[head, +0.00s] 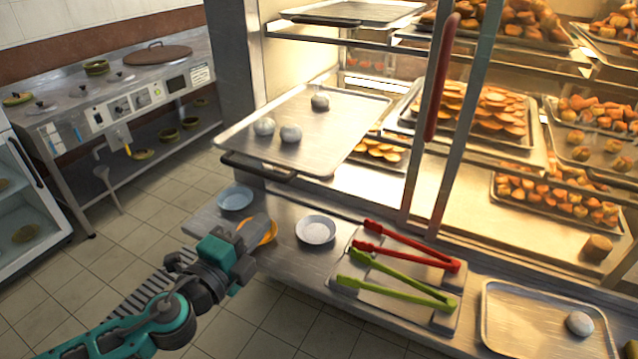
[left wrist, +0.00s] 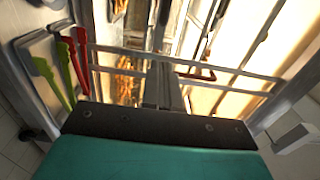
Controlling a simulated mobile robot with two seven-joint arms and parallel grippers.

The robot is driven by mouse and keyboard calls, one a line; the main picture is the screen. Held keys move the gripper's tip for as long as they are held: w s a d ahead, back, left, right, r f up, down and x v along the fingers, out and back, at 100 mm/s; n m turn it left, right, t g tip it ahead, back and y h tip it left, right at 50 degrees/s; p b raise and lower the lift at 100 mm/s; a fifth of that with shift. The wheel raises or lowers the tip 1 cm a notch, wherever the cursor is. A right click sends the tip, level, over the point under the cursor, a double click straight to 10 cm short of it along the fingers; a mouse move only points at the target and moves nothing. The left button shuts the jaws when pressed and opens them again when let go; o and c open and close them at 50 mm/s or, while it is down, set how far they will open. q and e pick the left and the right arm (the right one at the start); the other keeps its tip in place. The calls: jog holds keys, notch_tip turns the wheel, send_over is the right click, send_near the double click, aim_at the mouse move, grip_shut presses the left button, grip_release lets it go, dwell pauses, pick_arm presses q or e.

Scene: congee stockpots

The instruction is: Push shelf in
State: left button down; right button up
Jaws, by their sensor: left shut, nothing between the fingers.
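The pulled-out shelf (head: 340,135) of the lit display case sticks out toward the left in the head view. It carries a metal tray with three pale buns, and a dark handle (head: 258,168) runs along its front edge. My left gripper (head: 252,232) is below the shelf and its handle, near the counter's left end, apart from the handle. Its fingers are shut and empty; they also show in the left wrist view (left wrist: 163,85), pointing toward the case. My right gripper is in neither view.
The counter holds a blue plate (head: 236,198), an orange plate (head: 264,236) beside my gripper, a white plate (head: 316,230), red tongs (head: 410,247) and green tongs (head: 400,283). A tray (head: 530,325) lies at right. A case door with a red handle (head: 440,85) stands right of the shelf.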

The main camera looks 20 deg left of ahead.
pick_arm(q)
jog(key=w, duration=0.1)
jog(key=p, duration=0.3)
send_near(305, 176)
jog(key=w, duration=0.5)
jog(key=shift+w+d+r, duration=0.15)
jog(key=shift+d, duration=0.1)
jog(key=shift+w, duration=0.75)
